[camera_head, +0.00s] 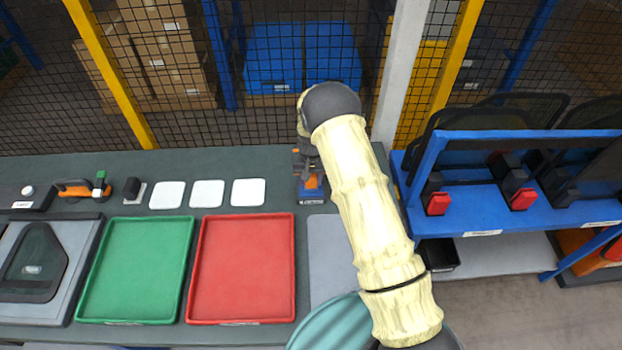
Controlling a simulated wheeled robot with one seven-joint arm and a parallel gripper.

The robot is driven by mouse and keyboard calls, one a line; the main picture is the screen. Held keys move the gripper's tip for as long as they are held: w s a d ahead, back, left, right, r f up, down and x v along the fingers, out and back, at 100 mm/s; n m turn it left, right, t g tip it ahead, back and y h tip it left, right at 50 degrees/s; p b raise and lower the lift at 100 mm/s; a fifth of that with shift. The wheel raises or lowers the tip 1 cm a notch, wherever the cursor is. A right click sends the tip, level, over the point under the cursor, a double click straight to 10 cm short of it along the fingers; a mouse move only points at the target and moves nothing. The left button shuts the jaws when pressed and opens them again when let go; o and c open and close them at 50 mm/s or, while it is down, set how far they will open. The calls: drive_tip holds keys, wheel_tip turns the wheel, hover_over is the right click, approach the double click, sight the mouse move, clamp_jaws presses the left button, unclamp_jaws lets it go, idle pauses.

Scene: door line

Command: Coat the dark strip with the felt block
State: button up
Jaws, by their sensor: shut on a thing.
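The dark strip cannot be told apart with certainty. A dark-edged window pane (32,268) lies in a grey fixture at the far left of the bench. A small black block (132,187) stands by a pale plate on the bench's back left and may be the felt block, but its material is too small to tell. My cream arm rises from the lower right to a dark joint near the back of the bench.
A green tray (137,270) and a red tray (242,268) lie on the bench (330,220). Three white pads (207,194) and an orange tool (75,187) sit behind them. A blue rack (480,205) is right; mesh fence behind.

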drive_tip(key=shift+s+f, duration=0.1)
drive_tip(key=shift+f, duration=0.05)
drive_tip(key=shift+r+p, duration=1.85)
drive_tip(key=shift+r, duration=1.75)
drive_tip(key=s+d+f, duration=0.2)
drive_tip(key=s+d, duration=0.2)
drive_tip(key=s+d+f+b, duration=0.1)
drive_tip(key=s+d+f, duration=0.1)
drive_tip(key=s+d, duration=0.1)
drive_tip(key=s+d+f+b, duration=0.1)
drive_tip(key=s+d+f, duration=0.1)
drive_tip(key=s+d, duration=0.2)
drive_tip(key=shift+s+d+f, duration=0.3)
drive_tip(key=shift+d+f, duration=0.05)
drive_tip(key=shift+d, duration=0.15)
drive_tip(key=shift+s+d+f, duration=0.1)
drive_tip(key=shift+s+d, duration=0.15)
drive_tip(key=shift+s, duration=0.2)
